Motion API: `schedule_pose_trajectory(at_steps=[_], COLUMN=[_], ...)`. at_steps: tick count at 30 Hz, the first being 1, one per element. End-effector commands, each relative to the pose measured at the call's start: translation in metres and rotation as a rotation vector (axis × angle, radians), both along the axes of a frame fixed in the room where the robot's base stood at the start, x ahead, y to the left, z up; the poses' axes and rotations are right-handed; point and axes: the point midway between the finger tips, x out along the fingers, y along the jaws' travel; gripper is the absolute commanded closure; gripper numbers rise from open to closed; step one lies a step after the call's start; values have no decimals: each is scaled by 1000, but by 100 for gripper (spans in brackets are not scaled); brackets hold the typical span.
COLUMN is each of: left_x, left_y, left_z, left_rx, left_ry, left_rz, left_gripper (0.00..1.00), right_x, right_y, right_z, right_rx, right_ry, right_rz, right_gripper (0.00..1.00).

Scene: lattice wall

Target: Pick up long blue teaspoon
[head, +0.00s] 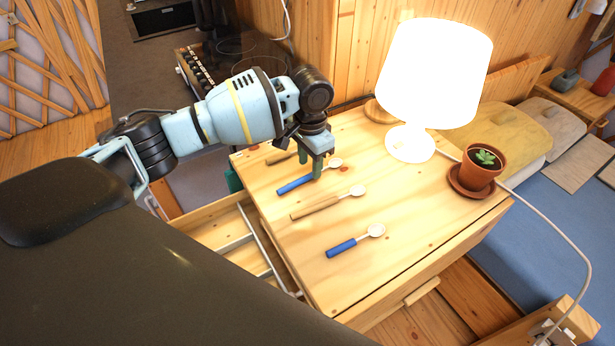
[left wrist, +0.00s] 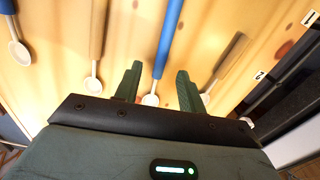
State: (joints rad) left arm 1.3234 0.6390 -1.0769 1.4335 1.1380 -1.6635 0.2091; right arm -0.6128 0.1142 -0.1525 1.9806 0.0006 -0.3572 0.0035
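The long blue teaspoon (head: 295,185) lies on the wooden cabinet top, its blue handle pointing left and its pale bowl to the right. My left gripper (head: 318,172) is just over it, pointing down, near the bowl end of the handle. In the left wrist view the blue spoon (left wrist: 166,45) runs between the two open fingers (left wrist: 159,72), with a gap on each side. A shorter blue-handled spoon (head: 341,248) lies nearer the front. My right gripper is not in view.
A wooden-handled spoon (head: 315,207) lies just in front of the long blue one, and another (head: 280,158) behind it. A lit lamp (head: 410,143) and a potted plant (head: 482,165) stand to the right. The front right of the cabinet top (head: 420,240) is clear.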

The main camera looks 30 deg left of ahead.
Motion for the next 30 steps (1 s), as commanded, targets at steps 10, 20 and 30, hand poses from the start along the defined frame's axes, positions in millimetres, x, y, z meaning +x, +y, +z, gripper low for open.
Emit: schedule_pose_trajectory(at_steps=[10,20,30], left_x=[0,0,0], left_y=[0,0,0], left_z=[-28,-27,-27], left_rx=[1,0,0], left_ry=[0,-1,-1], left_rz=[0,0,0], left_gripper=[60,84,100], right_x=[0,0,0], right_y=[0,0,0], right_z=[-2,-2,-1], right_rx=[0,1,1], right_ry=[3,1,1], right_rz=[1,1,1], right_gripper=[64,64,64])
